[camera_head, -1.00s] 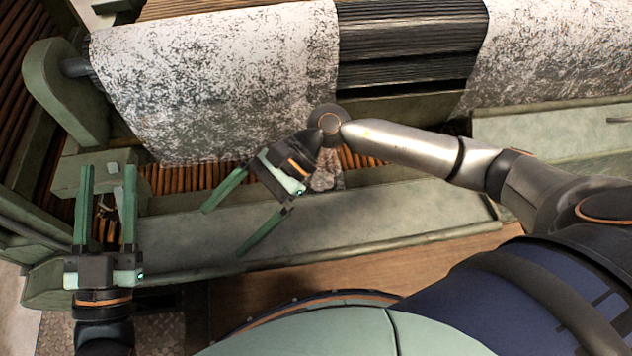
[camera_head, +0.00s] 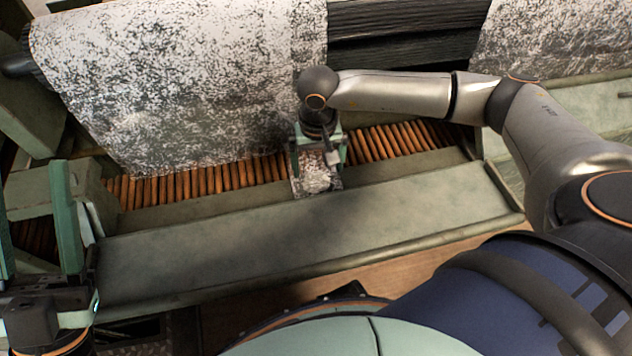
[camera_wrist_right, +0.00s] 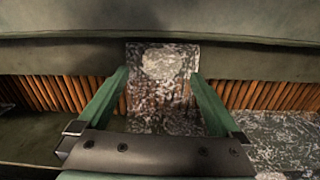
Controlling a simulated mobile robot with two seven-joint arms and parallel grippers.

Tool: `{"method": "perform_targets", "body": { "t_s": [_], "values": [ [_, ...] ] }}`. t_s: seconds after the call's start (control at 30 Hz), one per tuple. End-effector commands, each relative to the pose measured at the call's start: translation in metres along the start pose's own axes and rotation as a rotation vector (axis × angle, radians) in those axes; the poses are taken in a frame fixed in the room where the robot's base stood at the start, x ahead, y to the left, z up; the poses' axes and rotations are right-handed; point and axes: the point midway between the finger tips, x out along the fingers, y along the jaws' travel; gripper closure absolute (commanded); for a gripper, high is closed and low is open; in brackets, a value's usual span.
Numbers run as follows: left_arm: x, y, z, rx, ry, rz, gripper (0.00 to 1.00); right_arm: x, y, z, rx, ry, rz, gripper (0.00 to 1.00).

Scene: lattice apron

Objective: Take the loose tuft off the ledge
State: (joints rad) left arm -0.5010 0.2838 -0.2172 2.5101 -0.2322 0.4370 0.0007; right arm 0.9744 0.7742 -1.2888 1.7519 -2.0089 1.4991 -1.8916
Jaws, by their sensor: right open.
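The loose tuft (camera_head: 316,182), a mottled white and grey clump, lies at the back edge of the pale green ledge (camera_head: 420,205). In the right wrist view a pale rounded clump (camera_wrist_right: 162,62) shows at the far end of a speckled grey strip (camera_wrist_right: 160,100); where one ends and the other begins is unclear. My right gripper (camera_head: 320,165) points down, open, its fingers either side of the tuft. In the wrist view its fingertips (camera_wrist_right: 160,75) flank the strip; contact cannot be told. My left gripper (camera_head: 32,185) is open and empty at the left edge, partly cut off.
A large speckled white sheet (camera_head: 180,80) hangs behind, with another (camera_head: 560,45) at the right. Orange-brown slats (camera_head: 200,185) line the gap behind the ledge. The ledge's long flat top is clear.

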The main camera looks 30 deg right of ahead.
Motion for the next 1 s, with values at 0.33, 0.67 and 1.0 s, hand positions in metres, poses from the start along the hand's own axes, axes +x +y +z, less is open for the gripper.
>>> {"method": "perform_targets", "body": {
  "t_s": [0.33,0.67,1.0],
  "values": [
    [-0.010,0.006,0.010,-0.016,-0.003,0.001,0.50,0.037,-0.004,0.000,0.001,-0.003,0.000,0.00],
    [-0.012,0.008,0.012,-0.034,-0.003,0.000,0.50,0.056,-0.004,0.000,0.001,-0.001,-0.001,0.00],
    [-0.012,0.008,0.012,-0.034,-0.003,0.002,0.50,0.055,-0.004,0.000,0.001,-0.001,-0.001,0.31]
  ]
}}
